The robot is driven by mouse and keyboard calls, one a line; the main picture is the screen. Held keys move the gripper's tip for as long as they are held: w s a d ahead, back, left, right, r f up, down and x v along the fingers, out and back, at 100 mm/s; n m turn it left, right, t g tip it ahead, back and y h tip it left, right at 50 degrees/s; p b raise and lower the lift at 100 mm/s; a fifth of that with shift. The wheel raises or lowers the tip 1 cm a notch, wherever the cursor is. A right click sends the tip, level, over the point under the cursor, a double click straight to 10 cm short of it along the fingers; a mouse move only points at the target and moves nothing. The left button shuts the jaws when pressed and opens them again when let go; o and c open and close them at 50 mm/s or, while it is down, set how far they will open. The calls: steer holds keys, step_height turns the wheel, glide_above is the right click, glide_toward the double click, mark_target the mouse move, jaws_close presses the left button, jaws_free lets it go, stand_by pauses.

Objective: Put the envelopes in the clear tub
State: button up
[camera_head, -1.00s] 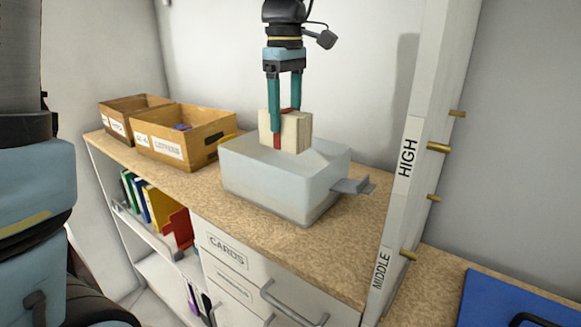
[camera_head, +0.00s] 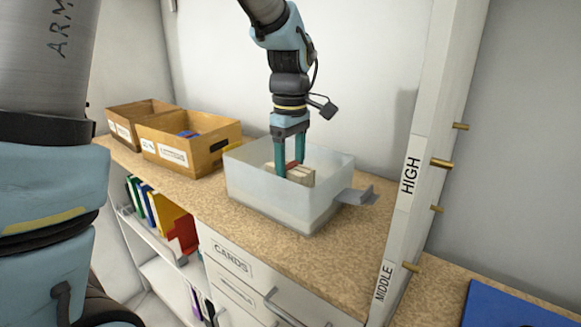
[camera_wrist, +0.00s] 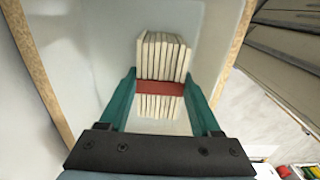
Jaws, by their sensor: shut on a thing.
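The envelopes are a cream bundle with a red band, in the head view (camera_head: 306,177) and upright between my fingers in the wrist view (camera_wrist: 162,58). The clear tub (camera_head: 282,205) is a translucent open box on the speckled counter. My gripper (camera_head: 291,172) points down into the tub and is shut on the envelopes across the band. The bundle is inside the tub walls, its lower part hidden by the front wall in the head view. I cannot tell if it touches the tub floor.
Two cardboard boxes (camera_head: 190,158) with labels stand left of the tub. A grey tab (camera_head: 357,195) sticks out at the tub's right side. A white post (camera_head: 410,180) with brass pegs rises at the right. The counter's front right is clear.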

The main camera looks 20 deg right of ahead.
mark_target(290, 166)
steer(key=shift+f, duration=0.15)
steer(key=o, duration=1.5)
step_height(290, 166, up, 12)
steer(key=shift+r+b, duration=0.15)
steer(key=shift+b, duration=0.4)
